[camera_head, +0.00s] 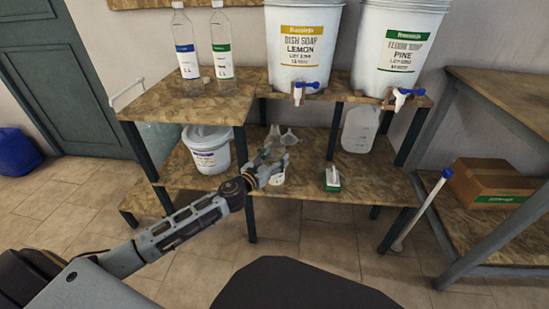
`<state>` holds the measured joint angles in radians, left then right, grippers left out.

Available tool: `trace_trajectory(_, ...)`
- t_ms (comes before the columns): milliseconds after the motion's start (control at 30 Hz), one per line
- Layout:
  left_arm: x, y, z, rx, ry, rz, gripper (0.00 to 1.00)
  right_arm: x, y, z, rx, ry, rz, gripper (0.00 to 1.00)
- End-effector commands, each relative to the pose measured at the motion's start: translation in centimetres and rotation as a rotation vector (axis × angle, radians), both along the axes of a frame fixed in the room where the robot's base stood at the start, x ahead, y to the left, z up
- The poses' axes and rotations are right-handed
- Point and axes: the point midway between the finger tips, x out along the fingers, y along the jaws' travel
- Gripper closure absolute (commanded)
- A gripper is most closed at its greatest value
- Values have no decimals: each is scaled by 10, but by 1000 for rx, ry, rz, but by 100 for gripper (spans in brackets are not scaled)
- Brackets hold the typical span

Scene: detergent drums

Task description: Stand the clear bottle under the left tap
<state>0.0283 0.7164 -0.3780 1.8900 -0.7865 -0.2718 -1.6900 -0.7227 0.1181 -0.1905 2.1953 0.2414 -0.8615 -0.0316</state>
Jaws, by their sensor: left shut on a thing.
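My left gripper (272,158) is shut on what looks like a clear bottle (273,134), at the lower shelf. The fingers hide most of the bottle; its clear top shows above them, and a pale part with a yellowish mark shows below. I cannot tell whether its base touches the shelf. The left tap (303,88), with a blue handle, is on the front of the lemon dish soap drum (301,32), above and to the right of the gripper. The right tap (402,97) is on the pine floor soap drum (403,30). My right gripper is not in view.
Two clear bottles, blue-labelled (186,50) and green-labelled (221,48), stand on the upper shelf (205,103). Table legs stand close by.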

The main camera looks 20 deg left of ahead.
Motion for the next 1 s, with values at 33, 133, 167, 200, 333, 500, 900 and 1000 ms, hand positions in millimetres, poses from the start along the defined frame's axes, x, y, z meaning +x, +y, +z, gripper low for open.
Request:
trace_trajectory(33, 1, 0, 0, 0, -1, 0, 60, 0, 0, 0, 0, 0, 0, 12)
trace_trajectory(133, 4, -1, 0, 0, -2, 0, 60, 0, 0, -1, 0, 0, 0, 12)
trace_trajectory(167, 5, -1, 0, 0, -2, 0, 60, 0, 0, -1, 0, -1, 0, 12)
trace_trajectory(200, 7, -2, 0, 0, -1, 0, 60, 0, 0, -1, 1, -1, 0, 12)
trace_trajectory(333, 14, -3, -1, -1, -1, 0, 60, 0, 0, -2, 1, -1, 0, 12)
trace_trajectory(500, 26, -6, -2, -1, -2, 0, 60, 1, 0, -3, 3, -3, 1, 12)
trace_trajectory(900, 54, -12, -6, 0, -1, 1, 60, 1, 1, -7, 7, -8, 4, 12)
trace_trajectory(1000, 61, -14, -6, -1, -2, 1, 60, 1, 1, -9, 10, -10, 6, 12)
